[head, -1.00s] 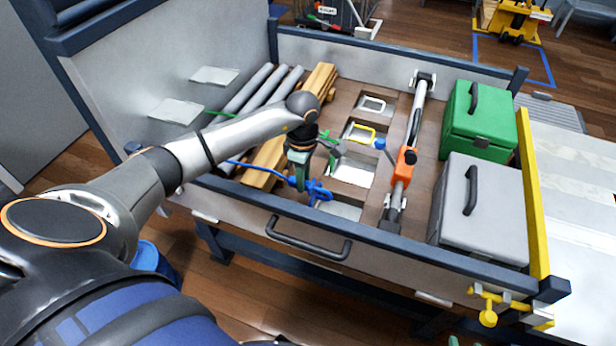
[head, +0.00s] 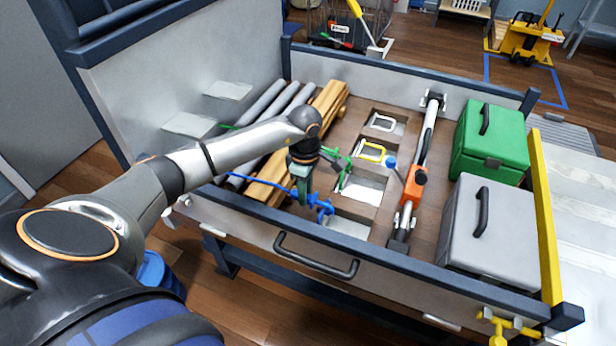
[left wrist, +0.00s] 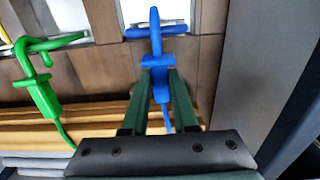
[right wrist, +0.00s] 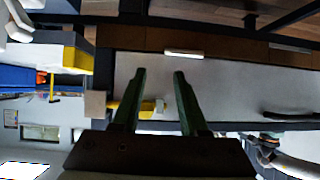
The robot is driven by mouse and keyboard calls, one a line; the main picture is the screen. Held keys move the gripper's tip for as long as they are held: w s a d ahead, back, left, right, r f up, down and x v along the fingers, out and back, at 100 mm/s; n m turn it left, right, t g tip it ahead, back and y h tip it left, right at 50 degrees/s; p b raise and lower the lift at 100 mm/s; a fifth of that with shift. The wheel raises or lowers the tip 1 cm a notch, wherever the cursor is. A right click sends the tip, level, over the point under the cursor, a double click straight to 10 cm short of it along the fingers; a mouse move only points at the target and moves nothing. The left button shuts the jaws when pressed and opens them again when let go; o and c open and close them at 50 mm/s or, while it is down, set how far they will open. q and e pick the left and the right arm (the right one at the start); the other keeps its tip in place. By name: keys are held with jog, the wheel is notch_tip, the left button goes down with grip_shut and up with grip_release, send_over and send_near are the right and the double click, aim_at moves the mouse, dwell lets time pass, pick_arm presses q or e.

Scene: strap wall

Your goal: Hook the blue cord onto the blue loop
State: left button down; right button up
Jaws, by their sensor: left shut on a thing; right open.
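My left gripper (head: 306,190) is shut on the blue hook at the end of the blue cord (head: 255,173), low inside the bed near its front wall. In the left wrist view the fingers (left wrist: 158,78) grip the blue hook (left wrist: 161,88), which points away from the gripper. A blue crossbar (left wrist: 178,30), apparently the blue loop, lies across the hook's tip. I cannot tell whether the hook is caught on it or only overlaps it. In the head view both merge into one blue cluster (head: 323,207). My right gripper (right wrist: 158,82) is open and empty, outside the bed.
A green hook (left wrist: 42,92) and cord lie beside the blue one. White (head: 382,123) and yellow (head: 371,144) loops stand further back. Timber (head: 325,108), grey pipes (head: 262,103), an orange-clamped bar (head: 415,187), and green (head: 490,140) and grey (head: 490,230) boxes fill the bed.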

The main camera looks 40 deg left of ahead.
pick_arm(q)
jog(key=shift+a, duration=0.25)
jog(key=c, duration=0.6)
grip_release()
jog(key=shift+a, duration=0.1)
